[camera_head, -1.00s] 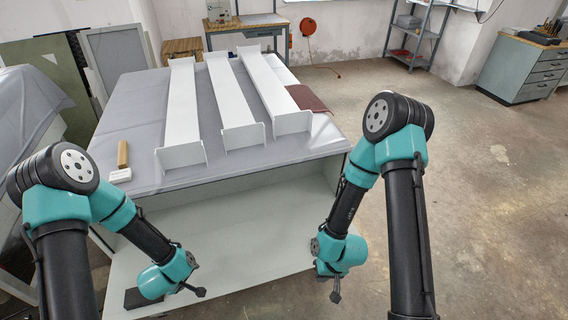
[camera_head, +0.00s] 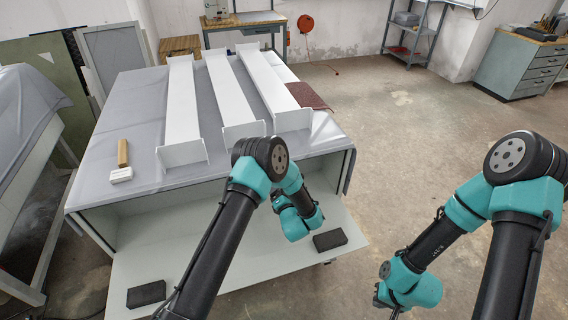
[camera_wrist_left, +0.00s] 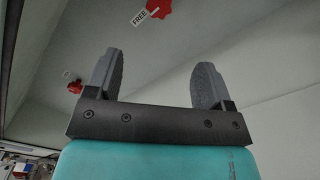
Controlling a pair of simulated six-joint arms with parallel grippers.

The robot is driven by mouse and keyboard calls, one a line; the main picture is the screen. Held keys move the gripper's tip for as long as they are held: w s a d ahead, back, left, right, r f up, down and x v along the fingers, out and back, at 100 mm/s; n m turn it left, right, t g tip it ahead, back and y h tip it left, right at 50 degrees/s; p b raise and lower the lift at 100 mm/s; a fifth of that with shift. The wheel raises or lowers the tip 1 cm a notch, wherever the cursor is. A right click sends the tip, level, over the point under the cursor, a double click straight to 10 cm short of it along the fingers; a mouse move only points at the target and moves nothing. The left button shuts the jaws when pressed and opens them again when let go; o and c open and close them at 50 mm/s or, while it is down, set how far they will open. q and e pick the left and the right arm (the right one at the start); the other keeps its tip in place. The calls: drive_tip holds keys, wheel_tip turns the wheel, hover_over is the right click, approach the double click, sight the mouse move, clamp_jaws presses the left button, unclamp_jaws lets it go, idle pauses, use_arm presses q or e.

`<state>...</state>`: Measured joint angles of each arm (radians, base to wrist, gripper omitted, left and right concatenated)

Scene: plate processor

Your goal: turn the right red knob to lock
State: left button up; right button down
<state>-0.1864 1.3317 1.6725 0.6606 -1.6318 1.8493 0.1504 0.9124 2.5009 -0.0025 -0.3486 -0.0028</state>
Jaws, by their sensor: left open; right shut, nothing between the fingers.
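Two red knobs show in the left wrist view. One red knob (camera_wrist_left: 158,8) is cut off by the top edge, beside a white label (camera_wrist_left: 144,18) reading FREE. The other, smaller red knob (camera_wrist_left: 75,87) is at the left, beyond the left finger. My left gripper (camera_wrist_left: 157,80) is open and empty, with the grey panel surface behind its fingers. It is apart from both knobs in the picture. In the head view its fingers are hidden beyond my left wrist, near the unit's open front. My right gripper (camera_head: 384,297) is shut and empty, low over the floor at the right.
The large table-like unit (camera_head: 300,153) carries three long white channels (camera_head: 185,105). A wooden-handled brush (camera_head: 122,160) lies at its left. Two black blocks (camera_head: 330,240) (camera_head: 147,294) lie on the lower shelf (camera_head: 205,262). The floor right of the unit is clear.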

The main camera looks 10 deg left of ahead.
use_arm(q)
drive_tip(key=shift+a, duration=0.1)
drive_tip(key=x, duration=1.7)
drive_tip(key=shift+w+a, duration=0.1)
drive_tip(key=shift+w, duration=0.05)
drive_tip(key=shift+c, duration=0.3)
drive_tip(key=c, duration=0.9)
drive_tip(key=shift+o, duration=0.2)
